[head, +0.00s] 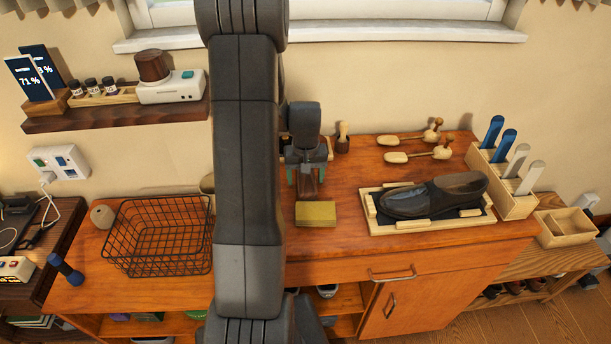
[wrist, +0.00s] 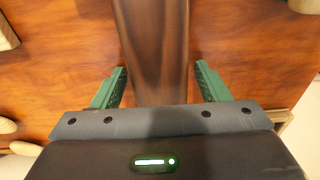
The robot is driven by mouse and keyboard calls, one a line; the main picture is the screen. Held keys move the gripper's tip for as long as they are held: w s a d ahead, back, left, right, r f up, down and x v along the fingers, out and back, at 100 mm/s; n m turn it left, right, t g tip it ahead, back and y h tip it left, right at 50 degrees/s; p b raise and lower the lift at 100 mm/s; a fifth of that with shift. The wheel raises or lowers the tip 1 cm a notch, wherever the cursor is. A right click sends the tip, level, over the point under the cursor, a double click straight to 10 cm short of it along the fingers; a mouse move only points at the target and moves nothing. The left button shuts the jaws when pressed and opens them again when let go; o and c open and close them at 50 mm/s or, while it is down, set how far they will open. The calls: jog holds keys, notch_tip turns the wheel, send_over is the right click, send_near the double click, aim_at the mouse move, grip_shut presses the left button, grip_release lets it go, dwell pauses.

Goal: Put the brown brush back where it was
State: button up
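The brown brush (head: 306,188) is on the orange-brown wooden cabinet top, below my gripper in the head view. Its long dark-brown body (wrist: 152,45) runs between the fingers in the wrist view. My gripper (head: 306,175) points down, with its green fingers on either side of the brush. In the wrist view my gripper (wrist: 161,72) appears open, with a narrow gap beside the brush on the right; the left finger is very close to it. The brush's lower side and the end under the gripper are hidden. A pale wooden piece shows partly behind my gripper.
A yellow block (head: 316,214) lies just in front of the gripper. A black wire basket (head: 160,237) stands left. A dark shoe (head: 434,195) on a tray (head: 375,228) lies right, with wooden shoe trees (head: 418,155) behind. A small wooden-handled brush (head: 343,138) stands near the wall.

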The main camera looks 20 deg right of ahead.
jog(key=shift+r, duration=0.1)
notch_tip(320, 180, up, 12)
jog(key=shift+s, duration=0.35)
jog(key=shift+a, duration=0.1)
dwell(0.4)
jog(key=f, duration=1.2)
jog(key=shift+w+f, duration=0.1)
jog(key=shift+w, duration=0.3)
jog(key=shift+r, duration=0.85)
